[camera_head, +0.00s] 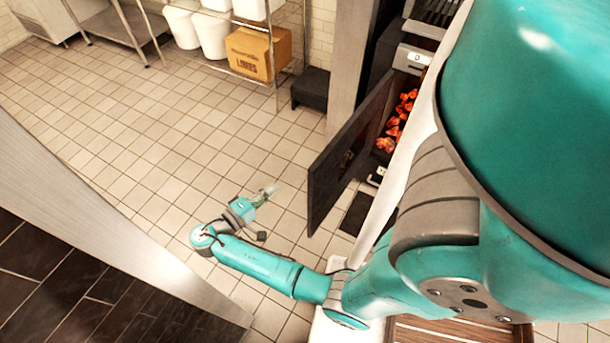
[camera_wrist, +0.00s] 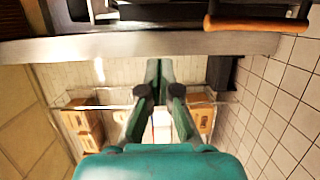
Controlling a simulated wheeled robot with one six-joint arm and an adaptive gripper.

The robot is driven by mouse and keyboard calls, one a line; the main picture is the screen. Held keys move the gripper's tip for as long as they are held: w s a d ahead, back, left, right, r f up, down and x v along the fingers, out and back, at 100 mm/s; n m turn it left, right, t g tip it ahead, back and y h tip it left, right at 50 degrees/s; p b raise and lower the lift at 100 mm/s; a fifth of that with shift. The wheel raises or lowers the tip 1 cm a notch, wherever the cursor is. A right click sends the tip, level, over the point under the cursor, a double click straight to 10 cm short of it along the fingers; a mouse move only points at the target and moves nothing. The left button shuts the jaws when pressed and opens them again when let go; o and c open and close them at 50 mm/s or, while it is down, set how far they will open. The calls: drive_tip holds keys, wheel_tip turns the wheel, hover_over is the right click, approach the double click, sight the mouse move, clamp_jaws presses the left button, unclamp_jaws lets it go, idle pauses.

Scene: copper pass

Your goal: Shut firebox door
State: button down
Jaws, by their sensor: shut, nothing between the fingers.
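The firebox door (camera_head: 345,160), a dark flat panel, stands swung open out over the tiled floor in the head view. Behind it the firebox opening shows glowing orange coals (camera_head: 397,125). My gripper (camera_head: 270,190) is to the left of the door's free edge, apart from it, with bare floor between. In the wrist view my gripper (camera_wrist: 160,70) has its fingers together with nothing between them. I cannot make out the door for sure in the wrist view.
A wire shelf with a cardboard box (camera_head: 258,52) and white bins (camera_head: 212,35) stands at the back. A pale counter edge (camera_head: 120,225) runs along the left. A wooden handle (camera_wrist: 255,24) shows in the wrist view. The floor left of the door is clear.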

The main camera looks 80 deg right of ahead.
drive_tip(key=s+d+r+m+g, duration=0.1)
drive_tip(key=s+d, duration=0.6)
drive_tip(key=s, duration=0.1)
drive_tip(key=shift+s+r, duration=0.15)
drive_tip(key=shift+s, duration=0.2)
drive_tip(key=shift+s+a, duration=0.1)
drive_tip(key=shift+a, duration=0.05)
idle(0.4)
